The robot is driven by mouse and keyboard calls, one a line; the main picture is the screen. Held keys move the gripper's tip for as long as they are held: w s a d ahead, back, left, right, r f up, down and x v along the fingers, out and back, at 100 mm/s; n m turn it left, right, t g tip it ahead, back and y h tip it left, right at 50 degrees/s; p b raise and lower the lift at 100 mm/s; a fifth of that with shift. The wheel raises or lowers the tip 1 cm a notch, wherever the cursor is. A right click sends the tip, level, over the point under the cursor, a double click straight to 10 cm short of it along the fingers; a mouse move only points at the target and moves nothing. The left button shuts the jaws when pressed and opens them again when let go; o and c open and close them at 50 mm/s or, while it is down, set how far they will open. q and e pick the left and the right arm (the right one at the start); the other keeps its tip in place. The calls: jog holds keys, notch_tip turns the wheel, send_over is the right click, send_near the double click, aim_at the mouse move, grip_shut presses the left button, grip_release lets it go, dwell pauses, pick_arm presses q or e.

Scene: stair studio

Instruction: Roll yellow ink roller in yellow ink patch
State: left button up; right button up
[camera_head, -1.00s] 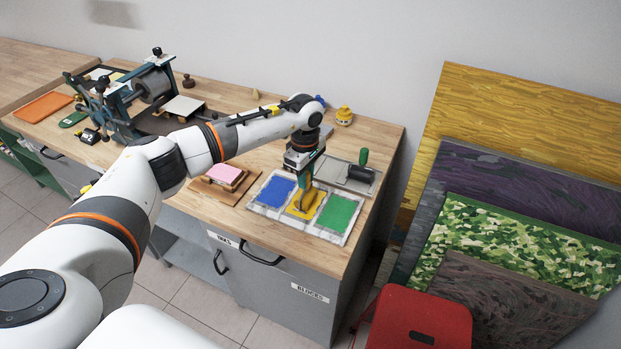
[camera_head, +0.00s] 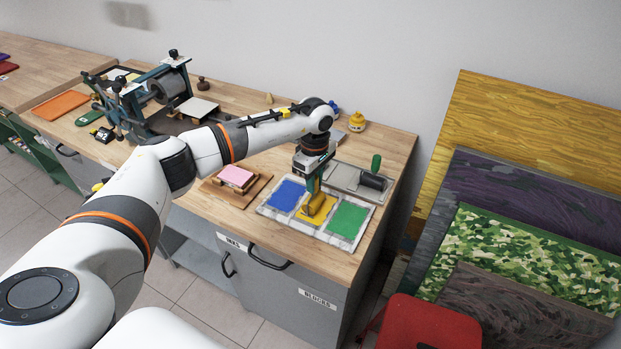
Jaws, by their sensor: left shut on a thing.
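The ink slab (camera_head: 342,240) lies on the counter with blue, yellow and green patches side by side. The yellow ink patch (camera_head: 325,215) is the middle one. My left gripper (camera_head: 314,182) points down above this patch and is shut on the yellow ink roller (camera_head: 316,204). The roller appears to rest on the yellow patch; exact contact is hard to tell. The gripper hides part of its handle. My right gripper is not in view.
A dark roller with a green handle (camera_head: 374,178) lies on a grey tray behind the slab. A pink block (camera_head: 237,176) sits on a wooden board to the left. A press (camera_head: 150,95) stands further left. A red stool (camera_head: 425,325) stands in front at right.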

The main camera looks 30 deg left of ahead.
pick_arm(q)
jog(key=shift+d+f+b, duration=0.1)
jog(key=shift+d+b, duration=0.1)
jog(key=shift+b, duration=0.3)
dwell(0.8)
jog(key=shift+a, duration=0.1)
jog(key=shift+s+a, duration=0.1)
jog(key=shift+a, duration=0.85)
jog(key=shift+r+p, duration=0.3)
jog(key=shift+r, duration=0.65)
notch_tip(320, 180, up, 5)
jog(key=p, duration=0.3)
jog(key=shift+r, duration=0.2)
